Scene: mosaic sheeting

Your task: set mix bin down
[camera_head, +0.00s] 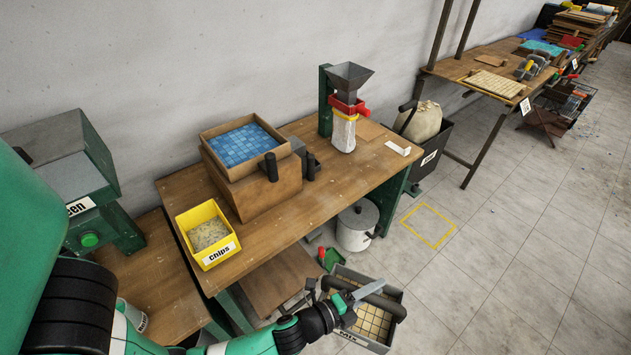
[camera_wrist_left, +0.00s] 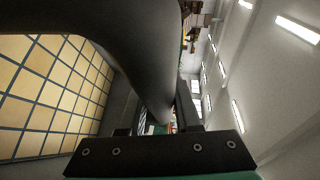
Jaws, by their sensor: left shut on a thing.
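The grey mix bin (camera_head: 363,342), labelled "MIX", is at the bottom centre of the head view, in front of the workbench. It holds cream square tiles in a dark grid. My left gripper (camera_head: 346,298) is shut on the bin's dark bar handle (camera_head: 378,293). In the left wrist view the handle (camera_wrist_left: 100,18) crosses close to the camera, with the tiles (camera_wrist_left: 45,95) on the left. I cannot tell the gap between bin and floor. A yellow outlined square (camera_head: 428,207) on the floor is empty, beyond the bin. My right gripper is not in view.
The workbench (camera_head: 290,225) carries a yellow "Chips" bin (camera_head: 216,256), a tray of blue tiles (camera_head: 243,144) and a hopper (camera_head: 348,75). A lidded white pot (camera_head: 356,226) and a black bin with a sack (camera_head: 430,150) stand by it. The floor at right is clear.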

